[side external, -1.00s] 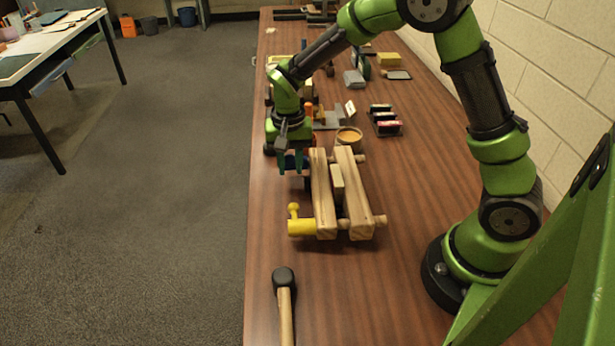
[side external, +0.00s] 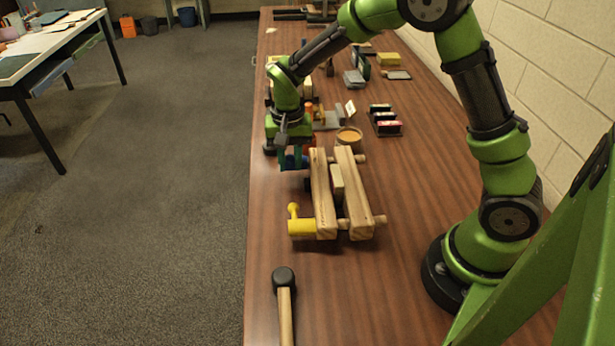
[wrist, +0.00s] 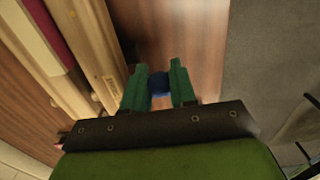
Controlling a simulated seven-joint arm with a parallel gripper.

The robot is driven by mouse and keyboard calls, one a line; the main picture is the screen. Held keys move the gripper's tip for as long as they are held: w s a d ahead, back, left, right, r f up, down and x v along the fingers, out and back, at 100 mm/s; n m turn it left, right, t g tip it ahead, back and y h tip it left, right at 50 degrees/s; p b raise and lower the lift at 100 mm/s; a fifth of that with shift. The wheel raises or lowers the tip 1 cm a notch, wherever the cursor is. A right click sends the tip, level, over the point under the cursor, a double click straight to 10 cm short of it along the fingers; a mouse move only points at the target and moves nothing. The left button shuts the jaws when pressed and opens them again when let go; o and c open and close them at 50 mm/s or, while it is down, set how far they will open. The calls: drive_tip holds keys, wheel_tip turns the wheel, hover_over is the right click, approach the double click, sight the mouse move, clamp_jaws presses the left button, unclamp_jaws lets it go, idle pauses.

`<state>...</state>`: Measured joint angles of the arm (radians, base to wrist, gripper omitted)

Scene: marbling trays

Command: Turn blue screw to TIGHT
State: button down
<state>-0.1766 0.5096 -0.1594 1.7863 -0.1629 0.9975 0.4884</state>
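A wooden vise-like clamp with two long pale beams (side external: 323,205) lies on the bench. A yellow screw handle (side external: 302,227) is at its near left end. The blue screw (side external: 291,161) is at its far left end and is mostly hidden by my gripper (side external: 292,164). The beams (wrist: 80,50) run to the left there. No TIGHT mark can be made out.
A black-headed mallet (side external: 284,278) lies near the front edge. A small round tub (side external: 348,137) stands just behind the clamp, with a dark rack (side external: 385,121) to its right. Other objects crowd the far bench. The bench right of the clamp is clear.

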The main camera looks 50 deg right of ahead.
drive_tip(key=shift+s+a+f, duration=0.3)
drive_tip(key=shift+s+f, duration=0.05)
drive_tip(key=shift+f, duration=0.1)
drive_tip(key=shift+s+a+f, duration=0.15)
drive_tip(key=shift+a+f, duration=0.05)
drive_tip(key=shift+f, duration=0.1)
drive_tip(key=shift+s+a+f, duration=0.1)
drive_tip(key=shift+s+f, duration=0.05)
drive_tip(key=shift+f, duration=0.1)
drive_tip(key=c, duration=1.2)
unclamp_jaws()
drive_tip(key=shift+r, duration=0.15)
